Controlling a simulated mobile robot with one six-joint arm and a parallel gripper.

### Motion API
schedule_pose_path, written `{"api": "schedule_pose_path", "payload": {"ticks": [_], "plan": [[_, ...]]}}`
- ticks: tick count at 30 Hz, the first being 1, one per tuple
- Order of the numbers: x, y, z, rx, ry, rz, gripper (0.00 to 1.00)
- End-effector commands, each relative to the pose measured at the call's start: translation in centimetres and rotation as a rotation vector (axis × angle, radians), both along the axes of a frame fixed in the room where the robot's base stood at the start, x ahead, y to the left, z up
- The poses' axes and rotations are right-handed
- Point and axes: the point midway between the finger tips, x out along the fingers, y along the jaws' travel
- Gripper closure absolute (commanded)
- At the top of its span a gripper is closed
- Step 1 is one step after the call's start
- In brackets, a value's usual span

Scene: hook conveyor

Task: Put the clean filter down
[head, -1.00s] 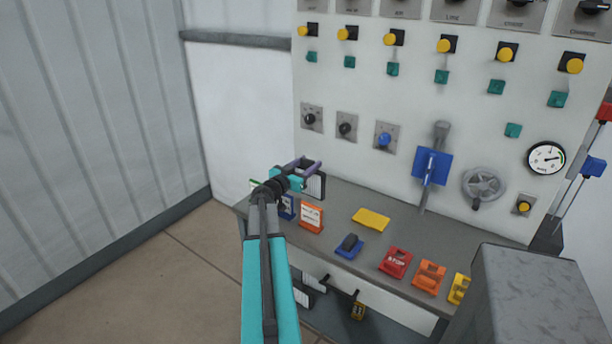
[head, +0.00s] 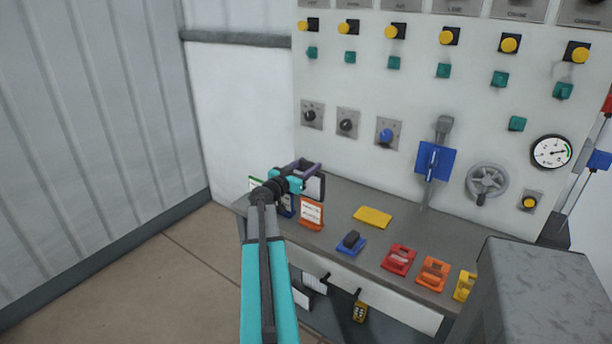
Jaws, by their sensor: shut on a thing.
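My gripper (head: 310,170) is over the far left part of the grey bench, with purple-grey fingers reaching to the right. It is shut on the clean filter (head: 316,188), a small panel with a dark frame and a pale grey face. The filter hangs upright below the fingers, and its left part is hidden behind my wrist. I cannot tell whether its lower edge touches the bench top (head: 335,215).
An orange-and-white sign (head: 311,215) and a blue item (head: 287,206) stand close below my gripper. A yellow pad (head: 372,217), a blue block (head: 351,243) and red (head: 398,259) and orange (head: 433,274) holders lie further right. A control panel (head: 340,165) rises behind.

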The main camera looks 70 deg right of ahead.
Motion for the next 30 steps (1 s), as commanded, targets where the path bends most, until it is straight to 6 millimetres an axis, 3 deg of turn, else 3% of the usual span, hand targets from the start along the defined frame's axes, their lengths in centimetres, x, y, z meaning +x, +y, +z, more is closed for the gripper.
{"api": "schedule_pose_path", "payload": {"ticks": [4,22,23,24,26,30], "plan": [[-0.02,0.00,-0.88,-0.001,0.000,0.000,0.89],[-0.02,-0.01,-1.17,0.000,0.001,0.000,0.89],[-0.02,-0.01,-1.19,0.000,0.000,0.000,0.49],[-0.02,-0.01,-1.19,0.000,0.000,0.000,0.42],[-0.02,-0.01,-1.19,0.000,0.000,0.000,0.35],[-0.02,-0.01,-1.19,0.000,0.000,0.000,0.35]]}}
